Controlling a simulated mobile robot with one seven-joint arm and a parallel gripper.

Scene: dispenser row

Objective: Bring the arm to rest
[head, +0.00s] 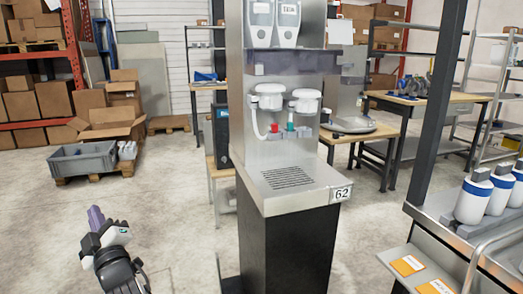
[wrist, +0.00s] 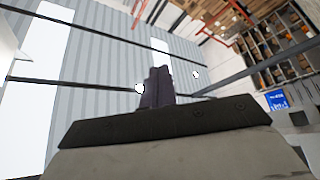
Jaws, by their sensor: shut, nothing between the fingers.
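My gripper (head: 96,217) is at the lower left of the head view, raised over open floor. Its dark fingers point up and lie together, with nothing between them. In the wrist view the closed fingers (wrist: 158,86) stand in the middle against the ceiling and wall. My gripper is left of the dispenser stand (head: 290,190) and apart from it.
The steel dispenser stand, marked 62, holds two white dispensers. A grey crate (head: 82,160) on a pallet is behind my gripper. White bottles (head: 473,198) stand on a counter at right. Shelves with boxes are at the back left. Floor around my gripper looks clear.

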